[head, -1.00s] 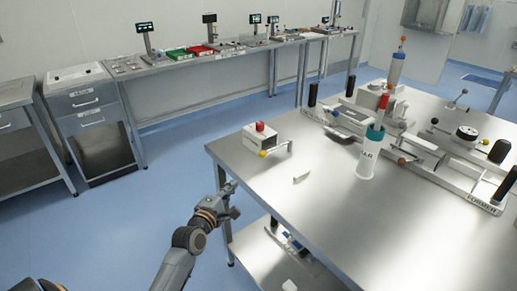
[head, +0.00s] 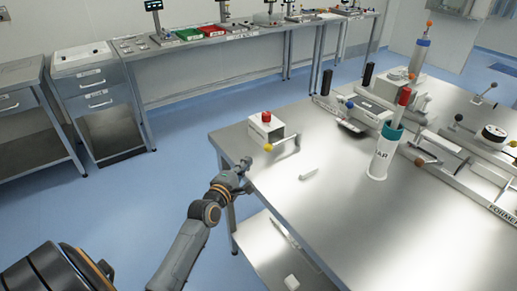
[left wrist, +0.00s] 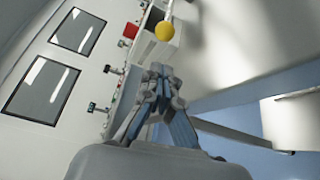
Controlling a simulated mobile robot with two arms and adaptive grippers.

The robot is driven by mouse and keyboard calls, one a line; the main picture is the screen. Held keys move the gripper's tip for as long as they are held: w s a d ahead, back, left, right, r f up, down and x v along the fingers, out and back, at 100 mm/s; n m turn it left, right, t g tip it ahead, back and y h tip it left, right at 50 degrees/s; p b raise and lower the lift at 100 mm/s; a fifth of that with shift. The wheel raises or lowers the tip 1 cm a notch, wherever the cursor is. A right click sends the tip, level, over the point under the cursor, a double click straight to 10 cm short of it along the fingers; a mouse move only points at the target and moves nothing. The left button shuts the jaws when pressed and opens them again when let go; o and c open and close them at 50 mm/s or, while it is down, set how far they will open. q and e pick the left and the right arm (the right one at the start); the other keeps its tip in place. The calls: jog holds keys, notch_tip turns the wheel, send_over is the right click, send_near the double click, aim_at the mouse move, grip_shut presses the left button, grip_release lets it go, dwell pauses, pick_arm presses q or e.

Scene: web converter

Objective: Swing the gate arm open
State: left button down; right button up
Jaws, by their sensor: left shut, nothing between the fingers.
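A small pale box (head: 268,129) with a red button (head: 266,117) stands near the table's left corner. A metal arm (head: 287,142) with a yellow ball (head: 268,147) sits at its front; I take this to be the gate arm, though no label on it is readable. My left gripper (head: 244,167) is at the table's left edge, just short of the yellow ball. In the left wrist view the shut, empty fingers (left wrist: 158,72) point toward the yellow ball (left wrist: 165,31), with the red button (left wrist: 130,30) beyond to the left. My right gripper is not in view.
A small white block (head: 309,173) lies on the metal table (head: 345,235). A white cylinder with a teal rim (head: 382,157) and a larger mechanism (head: 440,165) stand to the right. The table's front area is clear. A bench (head: 245,40) runs along the back wall.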

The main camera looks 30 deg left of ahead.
pick_arm(q)
jog(key=w, duration=0.5)
jog(key=w+a, duration=0.1)
jog(key=w, duration=0.2)
jog(key=shift+w+a+f, duration=0.1)
jog(key=shift+f, duration=0.15)
jog(key=shift+w, duration=0.45)
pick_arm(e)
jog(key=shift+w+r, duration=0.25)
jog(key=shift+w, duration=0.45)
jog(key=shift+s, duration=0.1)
